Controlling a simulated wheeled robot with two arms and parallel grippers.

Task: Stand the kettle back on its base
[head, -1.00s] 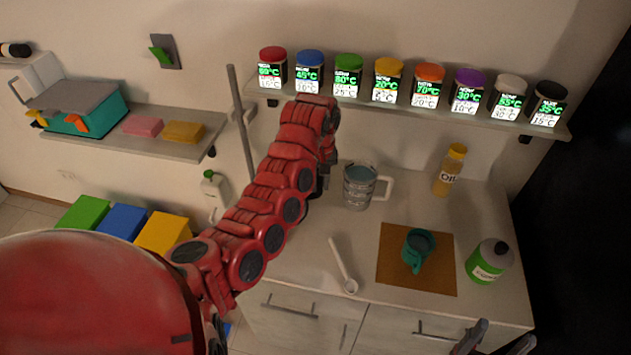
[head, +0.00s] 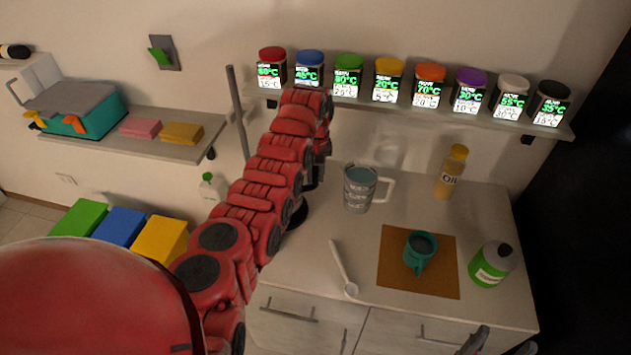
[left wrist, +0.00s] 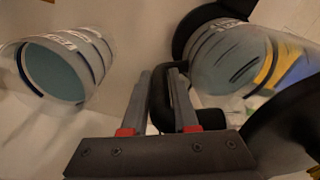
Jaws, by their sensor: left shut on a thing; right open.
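The kettle (left wrist: 228,62) shows in the left wrist view as a clear body with dark marks and black parts. My left gripper (left wrist: 162,85) is shut on its black handle. In the head view my red left arm hides most of the kettle and gripper. A dark rounded part (head: 298,212) shows beside the arm above the counter; I cannot tell whether it is the base or the kettle. I cannot tell whether kettle and base touch. My right gripper (head: 498,342) is open and empty at the bottom edge, in front of the counter.
A measuring jug (head: 359,188) stands just right of my left gripper; it also shows in the left wrist view (left wrist: 60,68). A white spoon (head: 342,268), a teal mug (head: 419,250) on a brown mat (head: 400,285), an oil bottle (head: 449,175) and a green bottle (head: 489,266) occupy the counter.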

